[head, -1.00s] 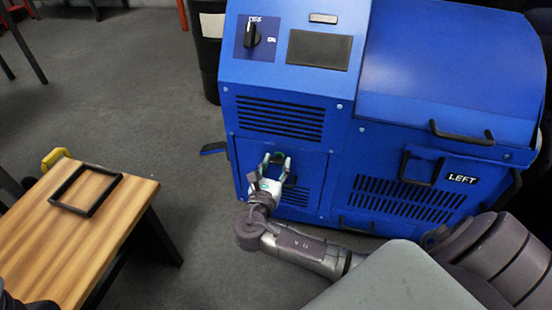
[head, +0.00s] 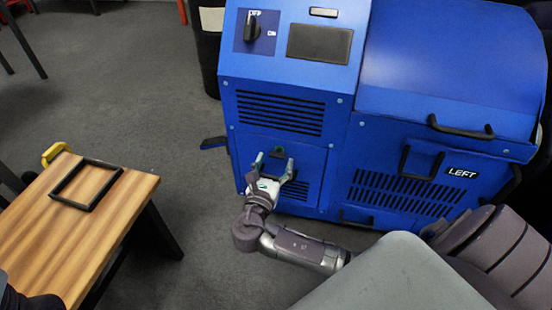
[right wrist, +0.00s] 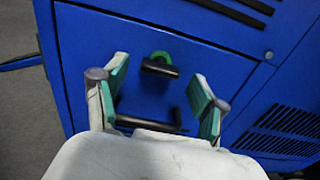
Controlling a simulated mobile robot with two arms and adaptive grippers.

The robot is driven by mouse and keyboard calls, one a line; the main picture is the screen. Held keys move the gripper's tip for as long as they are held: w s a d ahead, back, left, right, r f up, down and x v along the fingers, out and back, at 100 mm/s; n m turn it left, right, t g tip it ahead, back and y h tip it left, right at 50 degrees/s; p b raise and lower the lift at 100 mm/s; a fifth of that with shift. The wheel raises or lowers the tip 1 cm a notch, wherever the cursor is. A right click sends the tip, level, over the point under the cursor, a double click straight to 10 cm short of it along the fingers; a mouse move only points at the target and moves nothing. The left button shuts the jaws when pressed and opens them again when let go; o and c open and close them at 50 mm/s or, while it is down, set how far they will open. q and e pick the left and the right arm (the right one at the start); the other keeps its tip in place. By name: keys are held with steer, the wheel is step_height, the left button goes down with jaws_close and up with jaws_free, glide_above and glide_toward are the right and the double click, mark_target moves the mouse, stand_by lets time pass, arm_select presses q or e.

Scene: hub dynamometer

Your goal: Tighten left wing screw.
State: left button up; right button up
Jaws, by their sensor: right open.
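The blue dynamometer cabinet (head: 335,125) has a lower front panel with a black wing screw (head: 277,152) near its top. In the right wrist view the wing screw (right wrist: 160,68) is a black bar lying nearly level, with a green patch just behind its upper edge. My right gripper (head: 274,162) is open and empty just in front of the panel. Its two green-padded fingers (right wrist: 161,78) stand apart on either side of the screw in the picture, and I see no contact. My left gripper is not in view.
A black handle (right wrist: 150,122) sits below the screw, partly behind my gripper. A wooden table (head: 130,185) with a black frame (head: 86,185) on it stands at left. Grey floor lies free between table and cabinet.

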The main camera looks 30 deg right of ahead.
steer(key=v, duration=1)
steer(key=shift+a, duration=0.1)
